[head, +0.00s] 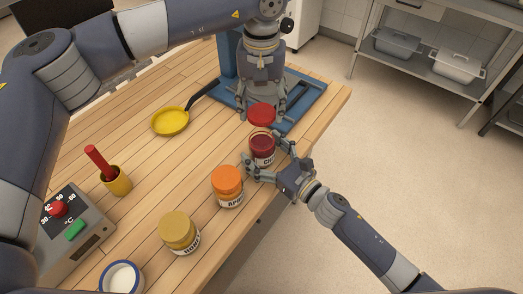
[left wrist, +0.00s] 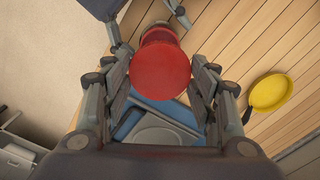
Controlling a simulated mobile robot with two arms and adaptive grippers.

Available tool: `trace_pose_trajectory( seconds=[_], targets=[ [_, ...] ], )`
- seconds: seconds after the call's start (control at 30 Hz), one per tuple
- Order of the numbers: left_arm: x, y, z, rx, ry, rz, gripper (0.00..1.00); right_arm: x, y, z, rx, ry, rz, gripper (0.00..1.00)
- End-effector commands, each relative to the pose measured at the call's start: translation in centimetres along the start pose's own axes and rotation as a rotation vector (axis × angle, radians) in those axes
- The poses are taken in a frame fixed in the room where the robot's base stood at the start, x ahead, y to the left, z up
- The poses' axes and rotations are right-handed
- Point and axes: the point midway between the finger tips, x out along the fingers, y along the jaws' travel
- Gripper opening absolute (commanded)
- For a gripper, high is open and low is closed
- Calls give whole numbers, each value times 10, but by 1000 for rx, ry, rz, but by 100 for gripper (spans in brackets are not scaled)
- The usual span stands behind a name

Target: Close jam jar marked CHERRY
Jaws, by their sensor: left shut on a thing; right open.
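The jar marked CHERRY (head: 262,153) stands upright near the table's right edge, dark red inside, with its rim uncovered. Its label is partly hidden. My left gripper (head: 262,110) is shut on the red lid (head: 262,117) and holds it just above the jar, seemingly apart from the rim. In the left wrist view the lid (left wrist: 160,70) lies between the fingers and hides most of the jar (left wrist: 158,33). My right gripper (head: 267,154) is open, with its fingers on either side of the jar; I cannot tell whether they touch it.
An orange-lidded jar (head: 228,187) and a yellow-lidded jar (head: 179,232) stand nearer along the table edge. A blue frame (head: 300,98) is behind the lid. A yellow pan (head: 170,121), a cup with a red-handled tool (head: 117,181) and a control box (head: 85,232) are left.

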Motion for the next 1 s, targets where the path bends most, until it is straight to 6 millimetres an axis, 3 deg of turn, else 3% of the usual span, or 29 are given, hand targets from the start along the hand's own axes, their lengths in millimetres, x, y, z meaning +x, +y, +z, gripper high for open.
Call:
trace_pose_trajectory(
  seconds=[0.3,0.37,0.6,0.77,1.0],
  targets=[
    [0,0,0,0,0,0,44,2,0,0,-1,0,0,83],
    [0,0,0,0,0,0,44,2,0,0,-1,0,0,71],
    [0,0,0,0,0,0,44,2,0,0,-1,0,0,17],
    [4,0,0,0,-1,0,44,2,0,0,-1,0,0,16],
    [37,-1,0,0,-4,-1,44,2,0,0,-1,0,0,16]
  ],
)
